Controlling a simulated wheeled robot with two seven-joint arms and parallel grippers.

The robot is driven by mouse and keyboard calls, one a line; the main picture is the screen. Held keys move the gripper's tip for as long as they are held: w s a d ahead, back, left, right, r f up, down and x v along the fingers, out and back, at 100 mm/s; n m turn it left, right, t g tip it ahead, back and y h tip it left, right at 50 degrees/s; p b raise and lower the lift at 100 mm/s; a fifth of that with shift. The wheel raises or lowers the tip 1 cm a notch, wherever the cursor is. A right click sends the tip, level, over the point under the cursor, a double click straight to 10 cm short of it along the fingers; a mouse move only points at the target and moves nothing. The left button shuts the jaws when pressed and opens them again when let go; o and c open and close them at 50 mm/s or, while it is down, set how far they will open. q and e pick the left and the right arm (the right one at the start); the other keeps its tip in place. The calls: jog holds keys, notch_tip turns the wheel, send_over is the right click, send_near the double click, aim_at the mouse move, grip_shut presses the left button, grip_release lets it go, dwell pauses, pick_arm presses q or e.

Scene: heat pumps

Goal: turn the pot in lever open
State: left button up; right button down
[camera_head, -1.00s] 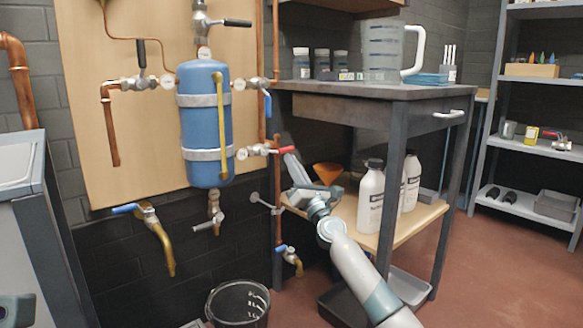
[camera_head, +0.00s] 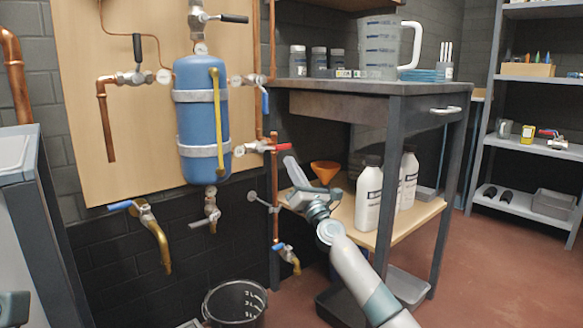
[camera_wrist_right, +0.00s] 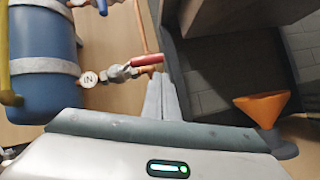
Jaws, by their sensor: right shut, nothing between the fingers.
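The pot-in valve (camera_head: 257,149) sits right of the blue tank (camera_head: 203,120), and its red lever (camera_head: 283,147) points right, roughly along its short pipe. In the right wrist view the red lever (camera_wrist_right: 147,60) shows beside a round "IN" tag (camera_wrist_right: 89,79). My right gripper (camera_head: 289,160) is shut and empty, its fingers pointing up just below the lever's end. In the wrist view its fingertips (camera_wrist_right: 161,76) lie close to the lever's free end; I cannot tell whether they touch. My left gripper's fingers are not seen.
A vertical copper pipe (camera_head: 276,190) runs close beside my right fingers. The workbench (camera_head: 340,103) stands right of it, with an orange funnel (camera_head: 325,171) and white bottles (camera_head: 368,197) on its lower shelf. A black bucket (camera_head: 235,303) stands on the floor below.

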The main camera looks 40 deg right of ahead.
jog(key=w+d+f+b+v, duration=0.1)
jog(key=f+v, duration=0.1)
jog(key=v, duration=0.9)
jog(key=shift+s+d+b, duration=0.2)
jog(key=shift+d+b, duration=0.1)
jog(key=shift+d, duration=0.05)
jog(key=shift+f, duration=0.1)
